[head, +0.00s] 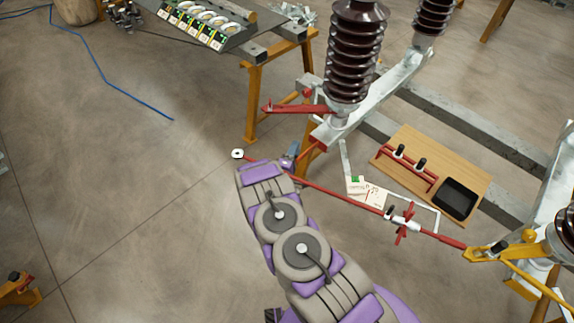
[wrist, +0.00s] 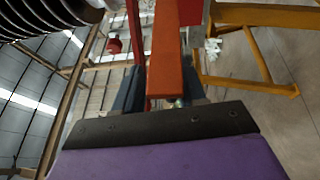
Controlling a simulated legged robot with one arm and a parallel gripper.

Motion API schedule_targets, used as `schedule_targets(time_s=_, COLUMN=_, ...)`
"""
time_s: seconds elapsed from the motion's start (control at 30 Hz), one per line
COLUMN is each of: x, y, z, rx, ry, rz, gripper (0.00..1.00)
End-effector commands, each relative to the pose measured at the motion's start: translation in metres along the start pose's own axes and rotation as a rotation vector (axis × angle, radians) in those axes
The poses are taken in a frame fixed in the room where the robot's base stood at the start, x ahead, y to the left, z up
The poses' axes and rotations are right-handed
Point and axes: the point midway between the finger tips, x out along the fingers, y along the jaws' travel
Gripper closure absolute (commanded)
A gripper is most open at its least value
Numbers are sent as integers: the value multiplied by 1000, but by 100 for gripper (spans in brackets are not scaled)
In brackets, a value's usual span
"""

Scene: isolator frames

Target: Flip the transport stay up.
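A red bar, which looks like the transport stay (wrist: 165,75), runs up the middle of the wrist view, its near end just beyond the dark plate of my gripper. My gripper (wrist: 163,95) has one dark blue finger on each side of this bar. Whether the fingers press on it cannot be told. In the head view my gripper (head: 291,158) is at the end of my arm, by a short red bar (head: 311,152) slanting down from the red end of the grey frame. The fingertips are small and partly hidden there.
Brown ribbed insulators (head: 355,50) stand on the grey frame. A wooden board (head: 400,165) with a black tray lies at right. Open floor (head: 120,200) is at left.

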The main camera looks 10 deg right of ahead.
Motion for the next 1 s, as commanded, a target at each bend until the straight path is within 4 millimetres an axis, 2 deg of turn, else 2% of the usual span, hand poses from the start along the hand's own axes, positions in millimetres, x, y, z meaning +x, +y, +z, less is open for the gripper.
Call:
schedule_targets(time_s=0.17, x=-30, y=1, z=-2, rx=-2, ry=5, rz=-3, gripper=60)
schedule_targets(time_s=0.6, x=-127, y=-1, z=-2, rx=-4, ry=5, rz=-2, gripper=60)
schedule_targets(time_s=0.8, x=-155, y=-2, z=-1, rx=-3, ry=2, rz=-2, gripper=60)
schedule_targets(time_s=1.0, x=-165, y=-2, z=0, rx=0, ry=0, rz=-1, gripper=60)
